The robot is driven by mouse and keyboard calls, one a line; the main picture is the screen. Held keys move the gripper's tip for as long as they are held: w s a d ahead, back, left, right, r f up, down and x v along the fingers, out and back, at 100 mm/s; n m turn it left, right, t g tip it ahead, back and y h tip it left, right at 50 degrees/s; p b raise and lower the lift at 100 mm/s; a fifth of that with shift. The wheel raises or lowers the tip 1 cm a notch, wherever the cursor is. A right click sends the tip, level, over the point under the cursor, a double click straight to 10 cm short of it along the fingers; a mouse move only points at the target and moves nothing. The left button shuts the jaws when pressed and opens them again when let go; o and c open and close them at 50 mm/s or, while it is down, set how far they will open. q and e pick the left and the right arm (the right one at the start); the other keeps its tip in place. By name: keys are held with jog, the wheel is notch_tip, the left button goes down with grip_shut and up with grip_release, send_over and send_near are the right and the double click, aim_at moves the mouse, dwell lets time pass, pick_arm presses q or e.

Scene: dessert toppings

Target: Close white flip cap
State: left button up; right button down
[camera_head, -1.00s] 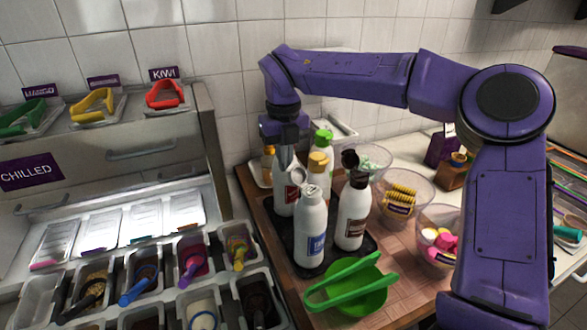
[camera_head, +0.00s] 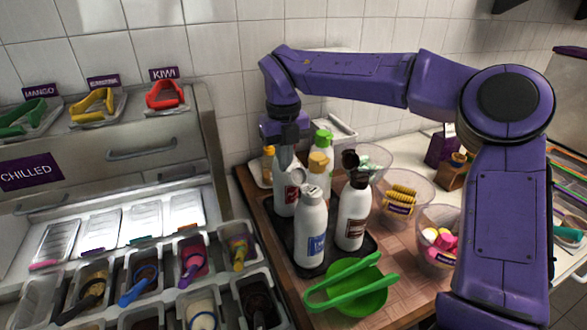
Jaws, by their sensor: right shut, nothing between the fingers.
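Several white squeeze bottles stand on a dark tray (camera_head: 284,247) on the wooden counter. The front bottle (camera_head: 310,238) has a white cap (camera_head: 312,191) and a blue label. To its right stands a bottle (camera_head: 352,218) with a dark brown cap (camera_head: 351,161), which looks raised. Behind the front bottle, at the left, is a bottle (camera_head: 284,203) with a red mark; my right gripper (camera_head: 286,160) points straight down over its top and hides its cap. My right gripper is shut and empty. Whether it touches that cap I cannot tell. My left gripper is not in view.
Yellow-capped (camera_head: 319,162) and green-capped (camera_head: 323,137) bottles stand close behind. Green tongs (camera_head: 345,283) lie on a green bowl in front. Clear topping bowls (camera_head: 400,215) stand at the right. The chilled unit (camera_head: 150,150) with topping tubs fills the left.

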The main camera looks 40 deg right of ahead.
aim_at(294, 166)
jog(key=shift+s+d+r, duration=0.1)
jog(key=shift+s+r, duration=0.25)
jog(key=shift+s, duration=0.35)
jog(key=shift+s+d+r, duration=0.1)
jog(key=shift+s+r, duration=0.25)
jog(key=shift+s, duration=0.3)
notch_tip(294, 166, up, 8)
jog(key=p, duration=0.7)
